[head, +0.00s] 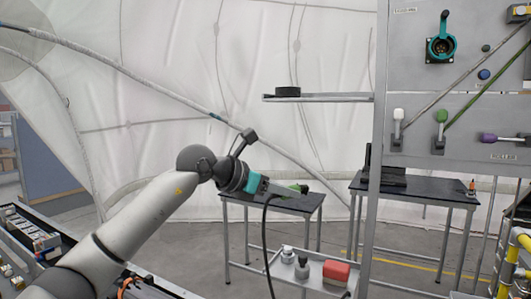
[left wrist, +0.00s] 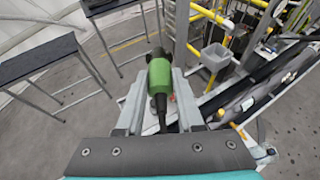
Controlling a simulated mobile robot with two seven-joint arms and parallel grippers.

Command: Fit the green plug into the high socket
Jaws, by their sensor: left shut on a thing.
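The green plug (left wrist: 161,75) sits between the two fingers of my left gripper (left wrist: 159,95), its dark tip pointing away from the wrist. In the head view my left gripper (head: 286,190) is shut on the green plug (head: 301,188), and a black cable (head: 265,240) hangs down from it. The high socket (head: 440,48) is a teal round fitting with a dark face and a raised lid, high on the grey panel at the right. The gripper is well to the left of the socket and below it, apart from the panel. My right gripper is out of view.
The grey panel (head: 420,82) carries white, green and purple handles and slanting rods below the socket. A shelf (head: 330,98) with a black object juts left from it. Two dark-topped tables stand behind. A low tray holds a red box (head: 336,272). Yellow rails stand at lower right.

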